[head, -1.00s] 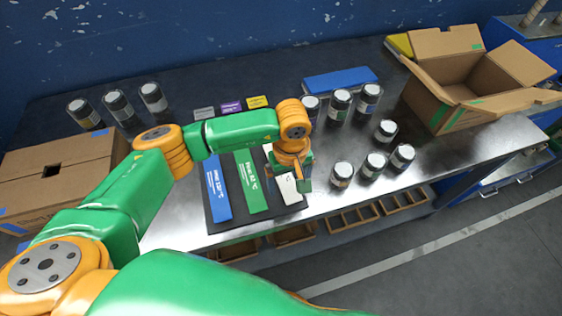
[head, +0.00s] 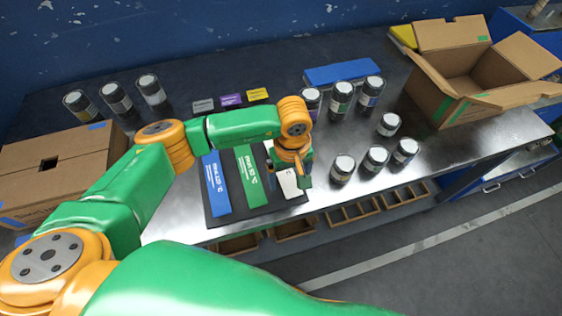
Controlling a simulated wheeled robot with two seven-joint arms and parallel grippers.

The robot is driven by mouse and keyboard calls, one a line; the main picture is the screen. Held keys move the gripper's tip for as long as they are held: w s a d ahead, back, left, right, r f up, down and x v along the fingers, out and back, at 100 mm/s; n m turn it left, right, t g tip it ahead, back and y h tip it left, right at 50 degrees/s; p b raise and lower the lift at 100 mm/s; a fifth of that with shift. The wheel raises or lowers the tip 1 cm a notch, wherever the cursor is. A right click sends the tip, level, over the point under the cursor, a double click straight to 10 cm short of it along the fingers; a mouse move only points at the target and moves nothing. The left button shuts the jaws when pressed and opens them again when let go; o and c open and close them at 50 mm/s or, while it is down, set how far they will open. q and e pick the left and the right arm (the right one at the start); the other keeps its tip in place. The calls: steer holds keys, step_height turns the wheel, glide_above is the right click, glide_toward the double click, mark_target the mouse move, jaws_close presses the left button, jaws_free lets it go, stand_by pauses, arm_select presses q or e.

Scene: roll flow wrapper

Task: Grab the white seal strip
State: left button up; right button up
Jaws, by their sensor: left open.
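The white seal strip (head: 289,184) lies on a dark mat (head: 238,215), to the right of a green strip (head: 250,177) and a blue strip (head: 216,186). Its far part is hidden by my left gripper and wrist. My left gripper (head: 289,177) points down over the white strip with its jaws open, one finger toward each side of it. I cannot tell whether the fingers touch the strip or the mat. My right gripper is not in view.
Several dark jars with pale lids (head: 342,168) stand right of my left gripper. Grey, purple (head: 231,99) and yellow small blocks lie behind it, near a blue box (head: 341,76). An open carton (head: 466,85) stands at right, a closed carton (head: 62,165) at left.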

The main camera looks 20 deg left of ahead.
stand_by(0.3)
arm_select(q)
steer(key=c, duration=1.4)
